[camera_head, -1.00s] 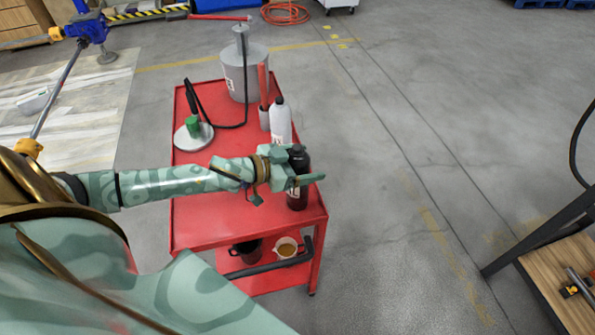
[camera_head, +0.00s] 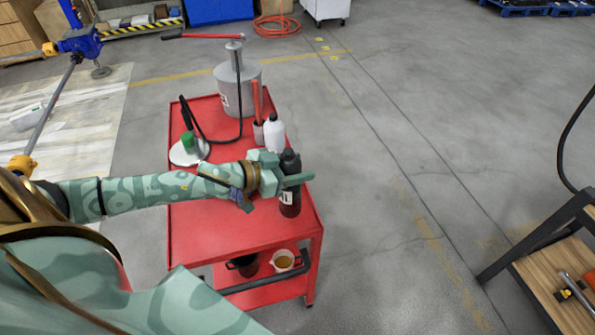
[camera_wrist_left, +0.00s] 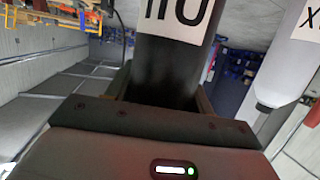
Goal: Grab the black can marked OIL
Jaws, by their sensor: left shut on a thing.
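The black can (camera_head: 289,205) stands upright near the right edge of the red cart's top in the head view, with a white label on its side. In the left wrist view the black can (camera_wrist_left: 165,70) fills the middle between the fingers, and its white label shows dark letters. My left gripper (camera_head: 282,178) reaches in from the left and is shut on the can at its upper part; a finger crosses in front of it. I cannot tell whether the can's base is lifted off the cart. My right gripper is not in view.
On the red cart (camera_head: 205,235), a white bottle (camera_head: 274,135) stands just behind the can, beside a cup with a red-handled tool (camera_head: 257,105). A grey drum (camera_head: 238,90) is at the back. Containers sit on the lower shelf.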

